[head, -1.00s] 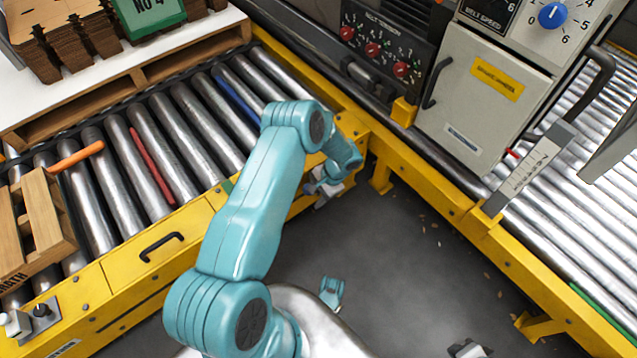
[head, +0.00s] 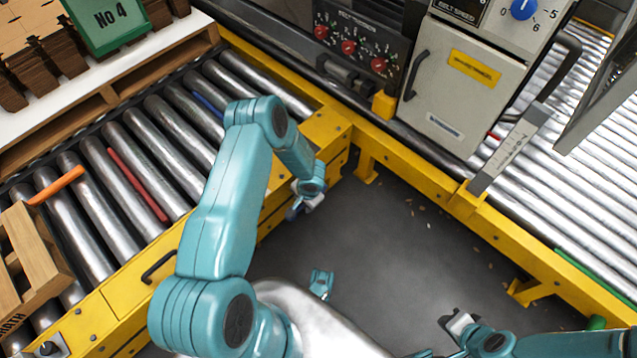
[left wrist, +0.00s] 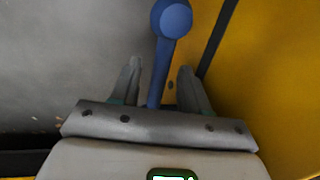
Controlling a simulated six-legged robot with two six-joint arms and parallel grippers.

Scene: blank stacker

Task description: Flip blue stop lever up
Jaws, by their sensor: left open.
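The blue stop lever, a rod with a round knob (left wrist: 171,18), shows in the left wrist view beside the yellow conveyor frame (left wrist: 262,85). My left gripper (left wrist: 160,72) is open, with one finger on each side of the lever's rod. I cannot tell whether either finger touches it. In the head view my left gripper (head: 306,204) hangs beside the yellow frame's inner corner.
A roller conveyor (head: 140,190) with a wooden crate (head: 28,250) is on the left. A grey control cabinet (head: 462,85) stands at the back, and another roller conveyor (head: 560,170) is on the right. Open grey floor (head: 400,240) lies between the yellow frames.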

